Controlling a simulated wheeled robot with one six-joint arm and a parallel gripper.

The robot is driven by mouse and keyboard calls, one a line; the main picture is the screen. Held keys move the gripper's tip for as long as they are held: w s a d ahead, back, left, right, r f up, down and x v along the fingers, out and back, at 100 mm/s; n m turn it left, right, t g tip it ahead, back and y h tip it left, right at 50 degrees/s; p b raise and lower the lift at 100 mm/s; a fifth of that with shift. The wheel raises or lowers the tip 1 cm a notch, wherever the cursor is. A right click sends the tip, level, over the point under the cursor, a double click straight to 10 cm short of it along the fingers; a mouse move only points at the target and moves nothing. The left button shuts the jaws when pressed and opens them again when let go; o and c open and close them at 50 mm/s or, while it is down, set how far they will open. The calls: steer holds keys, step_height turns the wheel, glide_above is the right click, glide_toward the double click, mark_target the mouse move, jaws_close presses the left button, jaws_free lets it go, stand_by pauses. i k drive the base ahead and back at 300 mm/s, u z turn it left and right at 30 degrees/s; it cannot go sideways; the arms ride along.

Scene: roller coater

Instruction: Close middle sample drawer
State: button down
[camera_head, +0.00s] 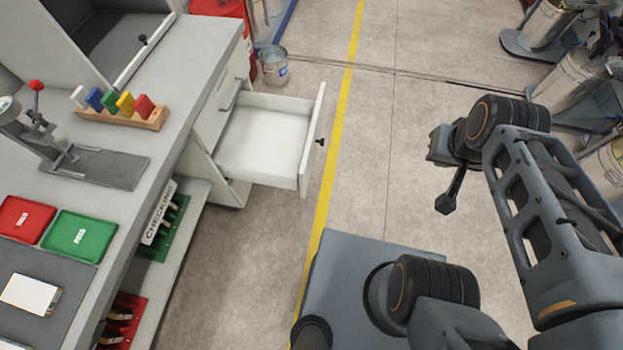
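A white sample drawer (265,145) is pulled far out of the cabinet (215,112) under the bench, and its inside looks empty. Its front panel faces right, with a small black knob (320,142) on it. My gripper (448,196) hangs at the end of my arm, to the right of the drawer and clear of it, over the floor. A dark finger-like part points down; I cannot see two separate fingertips, so whether it is open or shut is unclear. Nothing shows held in it.
A yellow floor line (341,120) runs just beyond the drawer front. Open floor lies between the drawer and my arm. A metal bucket (273,66) and red container (222,12) stand behind the drawer. The bench (180,90) fills the left; equipment stands at upper right.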

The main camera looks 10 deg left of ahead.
mark_target(271, 140)
steer(key=k, duration=0.4)
steer(key=u, duration=1.05)
steer(key=i, duration=0.5)
